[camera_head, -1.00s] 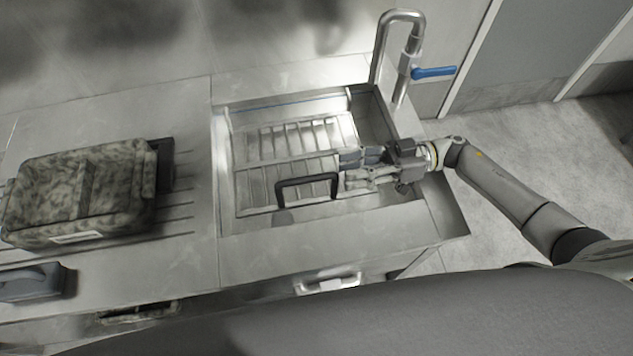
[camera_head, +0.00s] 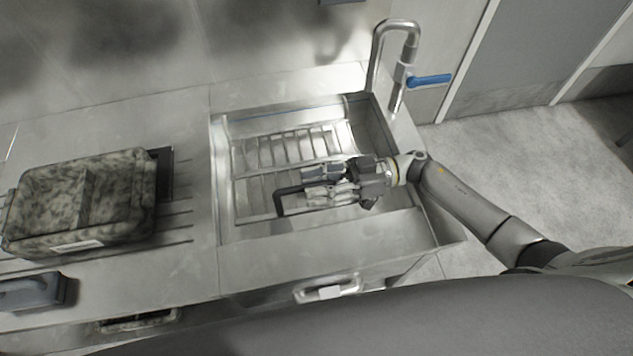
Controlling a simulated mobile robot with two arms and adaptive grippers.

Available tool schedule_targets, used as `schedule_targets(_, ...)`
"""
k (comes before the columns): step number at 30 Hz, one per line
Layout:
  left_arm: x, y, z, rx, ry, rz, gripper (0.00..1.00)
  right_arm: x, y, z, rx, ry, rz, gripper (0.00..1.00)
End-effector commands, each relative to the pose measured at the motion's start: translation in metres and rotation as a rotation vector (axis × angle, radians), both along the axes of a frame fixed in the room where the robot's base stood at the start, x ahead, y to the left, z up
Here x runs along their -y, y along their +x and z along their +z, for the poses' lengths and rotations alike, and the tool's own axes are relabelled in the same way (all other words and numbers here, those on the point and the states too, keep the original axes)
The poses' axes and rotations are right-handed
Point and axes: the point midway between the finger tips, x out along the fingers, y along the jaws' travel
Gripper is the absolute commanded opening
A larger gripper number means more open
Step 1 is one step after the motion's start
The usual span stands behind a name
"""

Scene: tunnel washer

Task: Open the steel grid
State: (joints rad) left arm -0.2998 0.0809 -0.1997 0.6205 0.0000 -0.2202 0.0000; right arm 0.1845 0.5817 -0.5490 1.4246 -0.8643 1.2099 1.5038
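The steel grid (camera_head: 258,183) lies flat inside the sink (camera_head: 318,245), its bars running across the basin. A dark handle (camera_head: 281,203) stands up from the grid near its front middle. My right gripper (camera_head: 308,183) reaches in from the right, low over the grid. Its fingers point left and overlap the right part of the handle. The fingers look spread, one toward the back and one toward the front. Whether they touch the handle cannot be told. My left gripper is not in view.
A tall faucet (camera_head: 376,62) with a blue lever (camera_head: 430,80) stands behind the sink's right corner. Sink walls border my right gripper.

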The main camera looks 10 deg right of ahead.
Motion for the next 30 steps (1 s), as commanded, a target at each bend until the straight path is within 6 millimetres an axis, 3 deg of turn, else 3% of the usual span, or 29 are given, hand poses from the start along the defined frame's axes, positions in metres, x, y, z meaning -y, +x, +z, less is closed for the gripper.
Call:
schedule_targets(2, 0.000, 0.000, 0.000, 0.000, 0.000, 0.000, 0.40, 0.000, 0.000, 0.000, 0.000, 0.000, 0.000, 0.33)
schedule_targets(10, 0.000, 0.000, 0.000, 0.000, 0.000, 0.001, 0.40, 0.001, 0.000, 0.000, 0.000, -0.001, 0.000, 0.00)
schedule_targets(20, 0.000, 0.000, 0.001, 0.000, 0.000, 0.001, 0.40, 0.001, 0.000, 0.000, -0.001, -0.001, -0.001, 0.00)
schedule_targets(30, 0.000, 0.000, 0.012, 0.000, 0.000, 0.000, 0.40, 0.001, 0.003, 0.013, -0.030, 0.001, -0.001, 0.00)
